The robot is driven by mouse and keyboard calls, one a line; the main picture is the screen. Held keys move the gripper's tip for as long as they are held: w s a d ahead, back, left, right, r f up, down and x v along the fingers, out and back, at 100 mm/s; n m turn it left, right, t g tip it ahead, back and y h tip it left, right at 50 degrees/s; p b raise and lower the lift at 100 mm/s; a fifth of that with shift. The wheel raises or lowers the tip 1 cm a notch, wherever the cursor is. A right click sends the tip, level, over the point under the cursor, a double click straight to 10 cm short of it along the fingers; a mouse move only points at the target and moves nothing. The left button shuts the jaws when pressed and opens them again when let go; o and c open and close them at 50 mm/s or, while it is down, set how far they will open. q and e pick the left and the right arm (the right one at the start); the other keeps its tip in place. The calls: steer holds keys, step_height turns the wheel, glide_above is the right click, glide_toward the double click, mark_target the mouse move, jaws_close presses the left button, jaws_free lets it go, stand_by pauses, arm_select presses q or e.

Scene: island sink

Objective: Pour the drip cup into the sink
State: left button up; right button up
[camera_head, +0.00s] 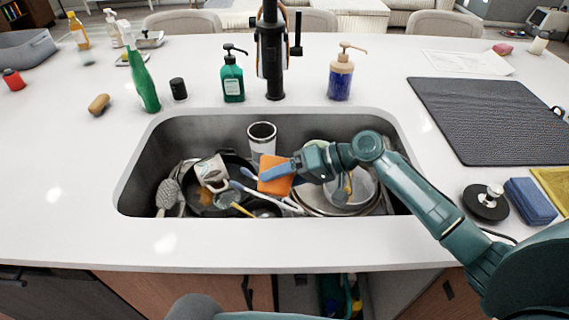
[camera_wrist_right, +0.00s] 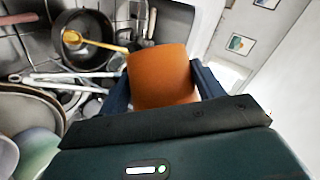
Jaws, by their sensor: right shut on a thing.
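My right gripper (camera_head: 283,174) is over the middle of the sink (camera_head: 135,190), shut on an orange thing (camera_head: 274,184). In the right wrist view this orange thing (camera_wrist_right: 161,77) fills the space between the two dark blue fingers. It looks smooth and block-like with rounded edges. I cannot tell for sure whether it is the drip cup, and I see no opening or liquid in it. It is held above the dishes, apart from the sink's rim. My left gripper is not in view.
The sink holds a pan (camera_head: 233,163), a mug (camera_head: 211,172), a steel tumbler (camera_head: 262,133), bowls and brushes. A black faucet (camera_head: 272,60) rises behind it, between two soap bottles (camera_head: 233,82) (camera_head: 340,80). A green bottle (camera_head: 143,82) stands left and a dark mat (camera_head: 480,115) lies right. The front counter strip is clear.

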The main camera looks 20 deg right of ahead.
mark_target(260, 172)
steer(key=shift+w+d+r+m+g+y, duration=0.15)
steer(key=shift+w+r+m+g+y, duration=0.1)
steer(key=shift+r+m+g+y, duration=0.55)
stand_by(1.3)
steer(key=shift+w+d, duration=0.1)
steer(key=shift+w, duration=0.1)
steer(key=shift+w+d+r+m, duration=0.1)
steer(key=shift+w+d+m, duration=0.1)
steer(key=shift+m, duration=0.2)
steer(key=shift+w, duration=0.1)
steer(key=shift+w+d+r+b, duration=0.1)
steer(key=shift+w+r+b, duration=0.05)
steer(key=shift+b, duration=0.25)
steer(key=shift+w+r+m+y, duration=0.1)
steer(key=shift+m+y, duration=0.2)
